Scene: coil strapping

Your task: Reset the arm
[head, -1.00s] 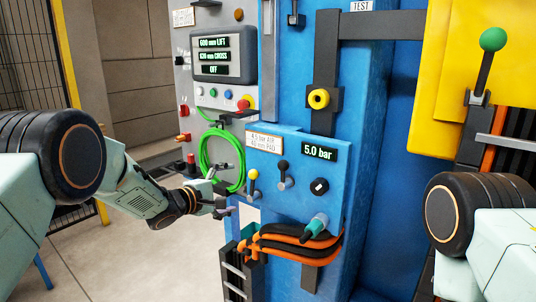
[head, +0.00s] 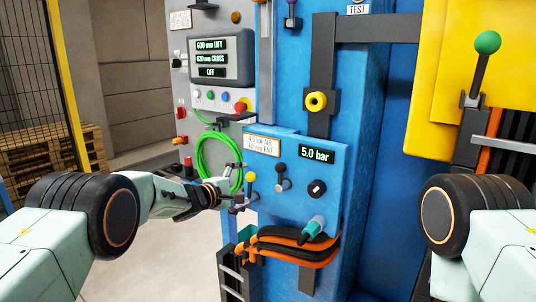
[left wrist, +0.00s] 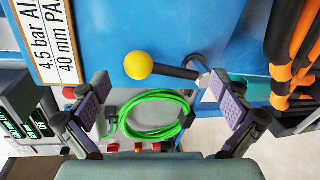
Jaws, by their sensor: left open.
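My left gripper (head: 236,194) is open in front of the blue machine panel, close to the lever with a yellow knob (head: 251,177). In the left wrist view the open gripper (left wrist: 160,100) has purple finger pads set wide apart. The yellow knob (left wrist: 138,65) and its dark stem show between and beyond the fingers, and I see no grip on it. A second lever with a black knob (head: 281,168) stands to its right. My right arm shows at the right edge of the head view, but its gripper is out of the picture.
A coiled green hose (head: 216,160) hangs behind my left gripper. A green-knobbed lever (head: 487,43) is at right.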

